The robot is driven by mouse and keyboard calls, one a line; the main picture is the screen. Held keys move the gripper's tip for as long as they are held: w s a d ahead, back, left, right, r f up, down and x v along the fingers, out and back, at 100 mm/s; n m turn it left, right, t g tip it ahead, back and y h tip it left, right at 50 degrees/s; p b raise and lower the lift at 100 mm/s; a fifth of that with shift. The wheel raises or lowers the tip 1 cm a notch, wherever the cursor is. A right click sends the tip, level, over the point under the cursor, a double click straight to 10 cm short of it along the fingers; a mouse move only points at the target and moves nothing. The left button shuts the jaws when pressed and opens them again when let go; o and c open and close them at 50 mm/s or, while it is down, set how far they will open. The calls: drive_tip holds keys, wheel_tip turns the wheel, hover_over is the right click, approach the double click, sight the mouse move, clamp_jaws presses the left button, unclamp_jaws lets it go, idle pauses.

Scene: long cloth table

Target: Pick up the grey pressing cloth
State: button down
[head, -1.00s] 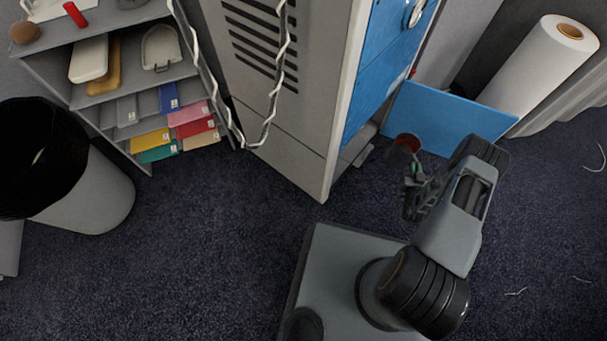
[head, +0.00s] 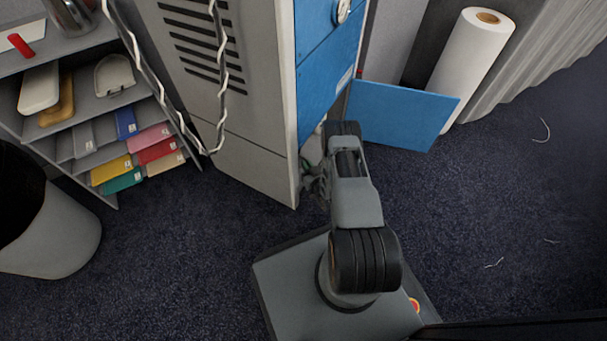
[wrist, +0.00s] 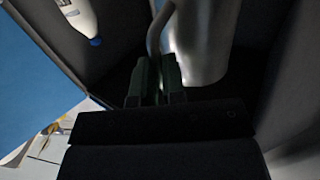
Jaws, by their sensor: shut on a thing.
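A grey flat folded piece with a white label (head: 84,140), which looks like the grey pressing cloth, lies in a slot of the open shelf at left in the head view. My gripper is low at the front of the blue-fronted cabinet, far right of that piece, with its tips hidden in the head view. In the wrist view my gripper (wrist: 156,74) is shut around a thin curved handle, seemingly that of a shiny grey metal container (wrist: 205,40). No cloth shows between the fingers.
The cabinet's lower blue door (head: 402,115) stands open beside my arm. A white bottle with a blue cap (wrist: 78,17) is near the gripper. The shelf (head: 62,108) holds several coloured folded pieces. A bin (head: 50,238) stands before it. A white roll (head: 470,60) leans behind the door.

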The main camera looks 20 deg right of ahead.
drive_tip(key=shift+f+b, duration=1)
drive_tip(key=shift+f, duration=0.95)
drive_tip(key=shift+f, duration=0.2)
drive_tip(key=c, duration=1.2)
unclamp_jaws()
